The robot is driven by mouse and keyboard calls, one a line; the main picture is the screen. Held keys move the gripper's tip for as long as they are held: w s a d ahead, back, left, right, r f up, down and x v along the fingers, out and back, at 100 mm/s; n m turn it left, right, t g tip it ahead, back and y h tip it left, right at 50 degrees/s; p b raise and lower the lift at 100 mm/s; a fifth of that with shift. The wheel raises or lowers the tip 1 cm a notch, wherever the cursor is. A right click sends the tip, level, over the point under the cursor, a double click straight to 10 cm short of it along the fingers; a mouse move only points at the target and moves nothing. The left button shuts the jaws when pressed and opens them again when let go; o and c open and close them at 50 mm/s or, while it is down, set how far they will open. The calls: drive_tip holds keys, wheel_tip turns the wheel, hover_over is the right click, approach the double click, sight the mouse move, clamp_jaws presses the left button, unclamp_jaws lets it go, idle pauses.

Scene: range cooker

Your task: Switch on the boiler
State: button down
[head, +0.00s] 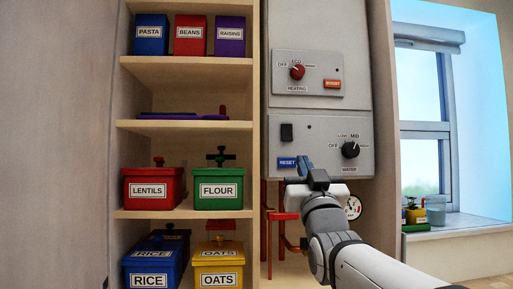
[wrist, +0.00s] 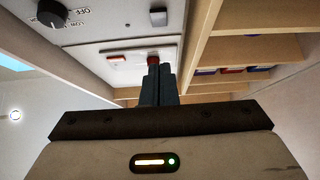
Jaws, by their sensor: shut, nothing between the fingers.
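The grey boiler (head: 320,115) hangs on the wall right of the shelves. Its upper panel has a red HEATING knob (head: 297,72) and an orange-red BOOST button (head: 332,84). Below are a dark rocker switch (head: 287,132), a blue RESET button (head: 287,162) and a black WATER knob (head: 350,150). The knob settings are too small to read surely. My gripper (head: 303,162) is shut and empty, in front of the boiler's lower part beside RESET. In the wrist view, its fingertips (wrist: 155,66) overlap the red knob (wrist: 153,56); contact cannot be told.
Pipes with a red lever (head: 283,216) and a gauge (head: 353,207) are below the boiler. The shelves (head: 185,125) at left hold labelled boxes and tins. A window sill (head: 450,228) with small pots is at right.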

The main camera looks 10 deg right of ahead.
drive_tip(key=p, duration=0.3)
approach(287, 134)
wheel_tip(287, 134, up, 4)
drive_tip(key=w+p, duration=0.1)
drive_tip(key=w, duration=0.2)
drive_tip(key=shift+w+f, duration=0.1)
drive_tip(key=shift+w, duration=0.2)
drive_tip(key=shift+w+f, duration=0.1)
drive_tip(key=shift+w, duration=0.35)
